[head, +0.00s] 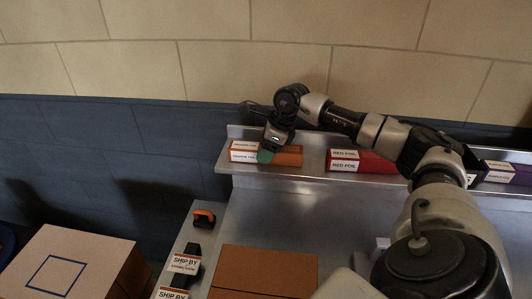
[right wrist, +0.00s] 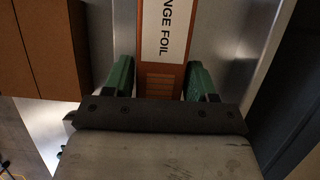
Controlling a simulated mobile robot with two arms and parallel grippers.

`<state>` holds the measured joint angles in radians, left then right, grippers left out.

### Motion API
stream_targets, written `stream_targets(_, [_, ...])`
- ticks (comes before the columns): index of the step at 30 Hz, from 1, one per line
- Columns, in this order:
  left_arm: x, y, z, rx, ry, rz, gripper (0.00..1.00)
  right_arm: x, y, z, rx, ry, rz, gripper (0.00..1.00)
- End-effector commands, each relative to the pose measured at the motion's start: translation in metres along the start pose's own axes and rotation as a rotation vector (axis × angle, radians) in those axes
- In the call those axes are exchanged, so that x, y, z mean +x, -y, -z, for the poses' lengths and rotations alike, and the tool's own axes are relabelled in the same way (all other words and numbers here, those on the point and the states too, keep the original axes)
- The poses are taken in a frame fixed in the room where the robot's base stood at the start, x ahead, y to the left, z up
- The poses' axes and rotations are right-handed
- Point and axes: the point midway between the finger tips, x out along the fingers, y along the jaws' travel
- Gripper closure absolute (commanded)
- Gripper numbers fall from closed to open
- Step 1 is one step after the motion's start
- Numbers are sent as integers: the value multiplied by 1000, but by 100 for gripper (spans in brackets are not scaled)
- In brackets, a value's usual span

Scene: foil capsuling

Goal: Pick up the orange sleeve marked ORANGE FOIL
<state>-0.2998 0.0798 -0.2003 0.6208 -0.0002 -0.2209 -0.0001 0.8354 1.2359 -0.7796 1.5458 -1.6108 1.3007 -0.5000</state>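The orange sleeve (head: 289,158) lies on the raised metal shelf at the back, at its left end. White labels show on it, partly hidden by my right gripper (head: 267,154), which is over the sleeve. In the right wrist view the sleeve (right wrist: 160,75) with the label ending "NGE FOIL" lies between the two green fingers of my right gripper (right wrist: 158,80). The fingers are apart, with a gap on each side of the sleeve. My left gripper is not in view.
A red sleeve box marked RED FOIL (head: 375,163) sits on the shelf (head: 310,178) to the right, with a purple one (head: 521,175) farther along. A brown carton (head: 262,270) lies on the metal table below. Another carton (head: 75,262) stands at lower left, near SHIP BY labels (head: 184,263).

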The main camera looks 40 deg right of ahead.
Motion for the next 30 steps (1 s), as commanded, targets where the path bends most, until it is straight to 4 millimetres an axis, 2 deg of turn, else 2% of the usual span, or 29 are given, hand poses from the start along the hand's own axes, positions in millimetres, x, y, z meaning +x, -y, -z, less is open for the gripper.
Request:
stream_targets(1, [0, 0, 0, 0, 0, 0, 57, 0, 0, 0, 0, 0, 0, 51])
stream_targets(6, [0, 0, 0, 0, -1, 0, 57, 0, 0, 0, 0, 0, 0, 77])
stream_targets(7, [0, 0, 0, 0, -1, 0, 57, -1, 0, 0, 0, 1, 1, 78])
stream_targets(17, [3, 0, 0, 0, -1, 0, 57, -5, 0, -3, -1, 3, 2, 78])
stream_targets(20, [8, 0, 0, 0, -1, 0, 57, -12, 1, -6, -2, 5, 3, 78])
stream_targets(25, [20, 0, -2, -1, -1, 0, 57, -38, 1, -17, -3, 8, 5, 78])
stream_targets(30, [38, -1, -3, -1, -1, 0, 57, -73, -4, 16, 2, -1, 7, 78])
